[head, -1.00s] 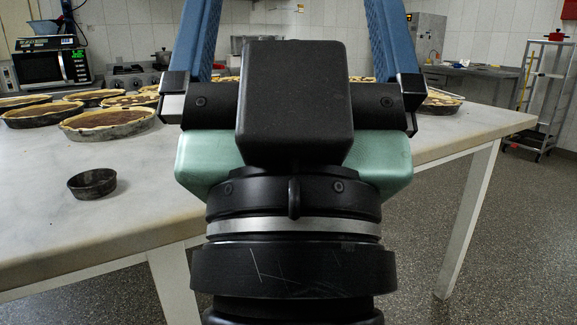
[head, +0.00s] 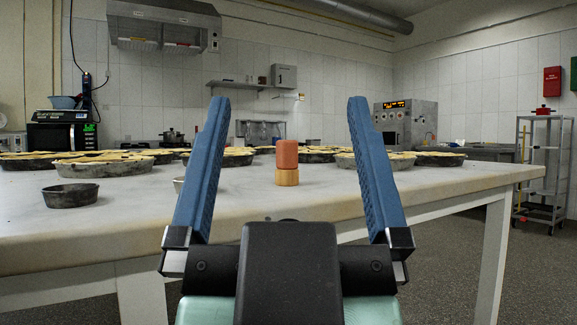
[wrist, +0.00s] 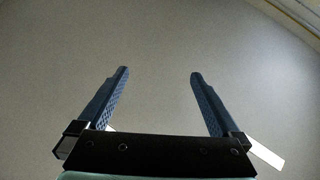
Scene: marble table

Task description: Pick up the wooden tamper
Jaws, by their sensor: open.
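The wooden tamper (head: 287,164) stands upright on the marble table (head: 130,207), with a reddish-brown upper part and a lighter wooden lower part. In the head view it shows between the two blue fingers of my gripper (head: 288,108), beyond them and apart from them. My gripper is open and empty, with its fingers pointing up in the picture. The wrist view shows the open fingers (wrist: 160,72) against a plain pale surface. The tamper does not show in the wrist view.
A small dark empty tin (head: 70,195) stands on the left of the table. A pie in a dark pan (head: 103,166) and several others line the table behind the tamper. A small pale dish behind the left finger is partly hidden. The table top around the tamper is mostly bare.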

